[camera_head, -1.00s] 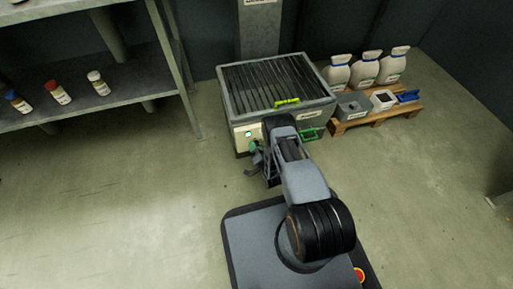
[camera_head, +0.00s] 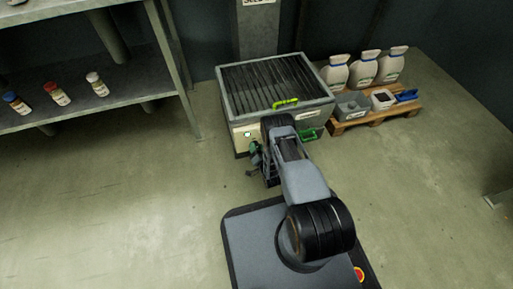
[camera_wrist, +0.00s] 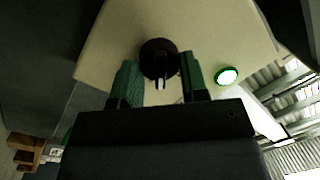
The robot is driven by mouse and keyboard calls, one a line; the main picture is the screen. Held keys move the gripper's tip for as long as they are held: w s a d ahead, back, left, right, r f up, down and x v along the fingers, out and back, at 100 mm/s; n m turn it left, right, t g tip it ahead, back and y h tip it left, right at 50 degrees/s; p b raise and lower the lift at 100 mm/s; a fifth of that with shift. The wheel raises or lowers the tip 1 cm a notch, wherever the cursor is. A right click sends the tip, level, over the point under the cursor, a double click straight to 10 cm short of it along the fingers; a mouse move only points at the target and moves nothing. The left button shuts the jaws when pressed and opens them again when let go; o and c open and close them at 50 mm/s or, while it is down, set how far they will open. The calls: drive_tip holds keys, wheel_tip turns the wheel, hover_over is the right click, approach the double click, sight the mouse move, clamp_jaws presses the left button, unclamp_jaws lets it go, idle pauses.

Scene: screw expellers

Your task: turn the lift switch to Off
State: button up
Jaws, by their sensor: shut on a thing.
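The lift switch (camera_wrist: 158,55) is a round black knob with a pale pointer mark, on a cream panel (camera_wrist: 215,35) in the wrist view. My gripper (camera_wrist: 161,72) is at the knob, its two green-padded fingers on either side of the knob's grip and shut on it. In the head view my gripper (camera_head: 256,158) is at the front left of the grated machine (camera_head: 320,101), and my arm hides the switch. Any lettering around the knob cannot be read.
A lit green round lamp (camera_wrist: 227,76) is beside the knob on the panel. A yellow-green handle (camera_head: 287,103) and a green handle (camera_head: 308,135) are on the machine. A pallet (camera_head: 375,119) with white containers stands right, a shelf (camera_head: 75,95) with bottles left.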

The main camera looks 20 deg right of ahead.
drive_tip(key=shift+a+n+g+h+p, duration=0.15)
drive_tip(key=shift+n+g+p, duration=0.15)
drive_tip(key=shift+n, duration=2.05)
drive_tip(key=shift+a+n+g+h+p, duration=0.15)
drive_tip(key=shift+n+g+p, duration=0.1)
drive_tip(key=shift+n, duration=2.1)
drive_tip(key=o, duration=0.7)
drive_tip(key=shift+o, duration=1.1)
drive_tip(key=shift+d, duration=0.15)
drive_tip(key=shift+s, duration=0.1)
